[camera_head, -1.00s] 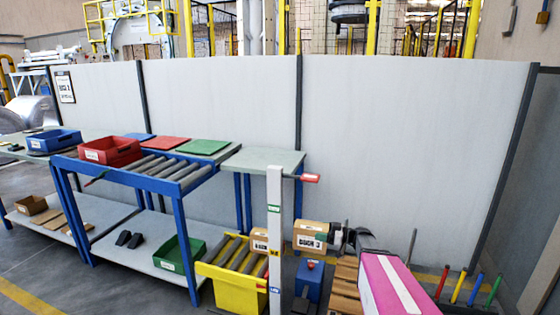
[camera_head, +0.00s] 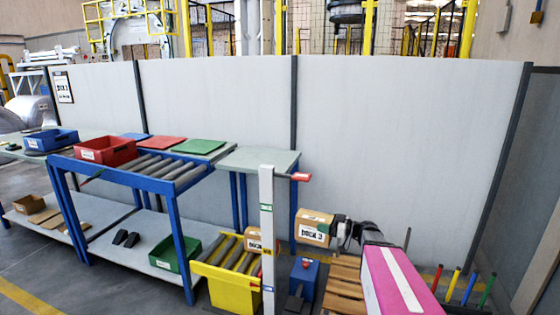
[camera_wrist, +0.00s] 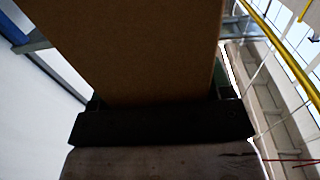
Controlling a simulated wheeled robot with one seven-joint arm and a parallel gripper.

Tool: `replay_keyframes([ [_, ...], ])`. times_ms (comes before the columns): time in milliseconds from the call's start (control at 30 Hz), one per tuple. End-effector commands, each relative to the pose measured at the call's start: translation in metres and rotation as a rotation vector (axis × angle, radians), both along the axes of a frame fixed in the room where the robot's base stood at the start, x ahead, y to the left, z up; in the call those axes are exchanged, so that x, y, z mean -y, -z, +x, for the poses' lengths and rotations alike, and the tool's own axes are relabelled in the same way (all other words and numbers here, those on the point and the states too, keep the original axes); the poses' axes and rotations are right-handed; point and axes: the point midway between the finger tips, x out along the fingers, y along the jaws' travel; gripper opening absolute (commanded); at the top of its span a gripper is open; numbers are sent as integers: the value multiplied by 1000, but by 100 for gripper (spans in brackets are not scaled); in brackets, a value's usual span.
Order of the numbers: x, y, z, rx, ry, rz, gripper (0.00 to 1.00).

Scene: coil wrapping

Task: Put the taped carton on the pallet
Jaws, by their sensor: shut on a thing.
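A brown carton (camera_head: 315,228) with a white "DOCK 3" label is held in the air, upright, right of the white post in the head view. My gripper (camera_head: 338,231) is shut on it from the right side. In the wrist view the carton (camera_wrist: 130,50) fills the upper middle, above the dark gripper (camera_wrist: 160,120); its label and any tape are hidden there. The wooden slatted pallet (camera_head: 342,287) lies low, below and to the right of the carton, and is partly covered by my pink arm. The carton is clear of the pallet.
A second carton (camera_head: 254,240) sits behind the white post (camera_head: 267,225). Coloured upright posts (camera_head: 453,283) stand to the right. A grey partition (camera_head: 410,150) closes off the back.

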Motion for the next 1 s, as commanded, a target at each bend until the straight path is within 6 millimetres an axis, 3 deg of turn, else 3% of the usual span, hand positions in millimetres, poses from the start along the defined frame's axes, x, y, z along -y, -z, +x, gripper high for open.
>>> replay_keyframes([
  [33, -1, -14, -14, 2, 20, 1, 29],
  [200, 1, -50, -39, 2, 96, 2, 29],
  [500, 4, -91, -70, 2, 194, 10, 29],
  [733, 6, -99, -75, 2, 217, 12, 29],
  [1000, 6, -94, -69, 1, 207, 12, 29],
])
